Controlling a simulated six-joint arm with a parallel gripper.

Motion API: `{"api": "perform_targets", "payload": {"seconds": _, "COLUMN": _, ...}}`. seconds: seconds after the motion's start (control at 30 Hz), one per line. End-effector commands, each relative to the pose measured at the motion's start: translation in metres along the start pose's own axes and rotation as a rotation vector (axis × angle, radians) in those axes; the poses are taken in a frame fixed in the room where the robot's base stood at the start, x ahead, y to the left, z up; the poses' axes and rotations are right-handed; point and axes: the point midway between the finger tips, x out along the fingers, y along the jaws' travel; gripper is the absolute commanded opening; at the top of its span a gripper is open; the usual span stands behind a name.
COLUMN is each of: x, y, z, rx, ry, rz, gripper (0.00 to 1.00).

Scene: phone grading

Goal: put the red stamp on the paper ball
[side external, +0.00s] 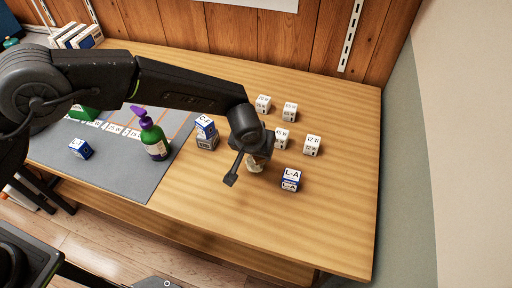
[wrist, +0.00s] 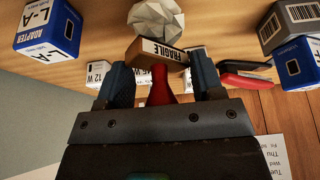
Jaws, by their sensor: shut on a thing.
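The red stamp (wrist: 159,88) has a red handle and a wooden base marked FRAGILE. My gripper (wrist: 160,82) has its two blue fingers either side of the stamp and is shut on it. The crumpled whitish paper ball (wrist: 157,17) shows just beyond the stamp's base in the wrist view, and the base overlaps its near edge. I cannot tell whether they touch. In the side view my gripper (side external: 254,148) is low over the table, above the paper ball (side external: 255,168), which is partly hidden. The stamp is hidden there by the wrist.
A blue-and-white L-A adapter box (side external: 290,180) stands close right of the gripper. Several small white boxes (side external: 312,145) stand behind. The table front is clear.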

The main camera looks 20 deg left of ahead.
Motion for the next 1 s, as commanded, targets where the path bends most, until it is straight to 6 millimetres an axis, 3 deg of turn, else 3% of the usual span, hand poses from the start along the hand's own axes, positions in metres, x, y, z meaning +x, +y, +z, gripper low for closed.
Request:
{"api": "perform_targets", "payload": {"seconds": 0.17, "x": 0.003, "y": 0.000, "z": 0.001, "rx": 0.000, "ry": -0.001, "rz": -0.001, "gripper": 0.38}}
{"api": "perform_targets", "payload": {"seconds": 0.2, "x": 0.003, "y": 0.000, "z": 0.001, "rx": 0.000, "ry": -0.001, "rz": -0.001, "gripper": 0.63}}
{"api": "perform_targets", "payload": {"seconds": 0.47, "x": 0.003, "y": 0.000, "z": 0.001, "rx": 0.000, "ry": -0.001, "rz": -0.001, "gripper": 0.87}}
{"api": "perform_targets", "payload": {"seconds": 0.77, "x": -0.001, "y": 0.000, "z": -0.001, "rx": 0.000, "ry": 0.001, "rz": 0.001, "gripper": 0.87}}
{"api": "perform_targets", "payload": {"seconds": 1.0, "x": -0.041, "y": 0.001, "z": -0.001, "rx": 0.001, "ry": 0.002, "rz": 0.002, "gripper": 0.87}}
